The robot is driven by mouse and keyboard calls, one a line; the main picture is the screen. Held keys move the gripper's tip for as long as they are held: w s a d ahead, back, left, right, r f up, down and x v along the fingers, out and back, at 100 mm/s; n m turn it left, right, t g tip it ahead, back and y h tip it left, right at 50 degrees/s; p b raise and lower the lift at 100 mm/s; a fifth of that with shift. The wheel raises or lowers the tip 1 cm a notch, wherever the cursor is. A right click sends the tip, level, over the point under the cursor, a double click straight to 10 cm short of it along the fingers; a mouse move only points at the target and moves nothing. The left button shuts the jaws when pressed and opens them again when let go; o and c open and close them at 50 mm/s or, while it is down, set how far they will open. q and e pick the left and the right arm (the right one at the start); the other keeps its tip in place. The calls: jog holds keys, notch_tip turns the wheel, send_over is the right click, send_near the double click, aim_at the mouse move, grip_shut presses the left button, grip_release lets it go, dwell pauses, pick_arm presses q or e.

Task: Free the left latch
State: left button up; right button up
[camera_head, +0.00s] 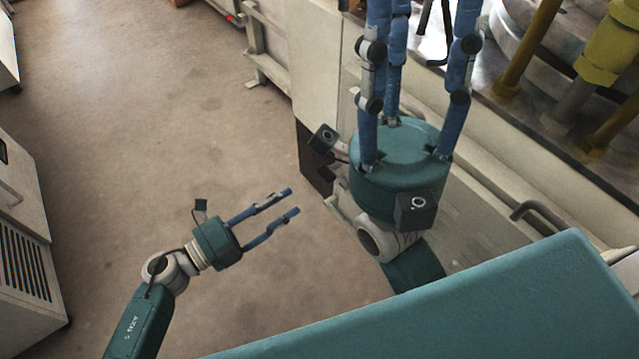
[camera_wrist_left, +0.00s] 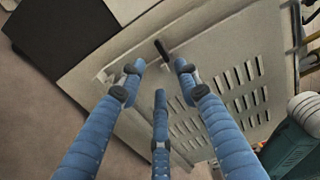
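My left gripper (camera_head: 293,200) is open and empty, low on the left in the head view, its blue fingers pointing right towards the machine's side. In the left wrist view its three blue fingers (camera_wrist_left: 158,75) are spread towards a pale panel (camera_wrist_left: 235,50) with rows of slots. A small dark latch-like piece (camera_wrist_left: 162,49) stands out from this panel, just beyond the fingertips and apart from them. I cannot tell whether it is the left latch. My right gripper (camera_head: 415,50) is large in the head view, fingers spread upward, tips cut off by the frame.
The machine's pale housing (camera_head: 318,60) runs along the right, with a dark bar handle (camera_head: 545,214) and yellow posts (camera_head: 528,45). A vented cabinet (camera_head: 25,250) stands at the left edge. The floor (camera_head: 150,110) between is clear.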

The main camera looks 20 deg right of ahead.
aim_at(330, 173)
pick_arm(q)
jog(key=b+x, duration=0.2)
jog(key=x, duration=0.8)
jog(key=shift+b, duration=0.35)
grip_shut()
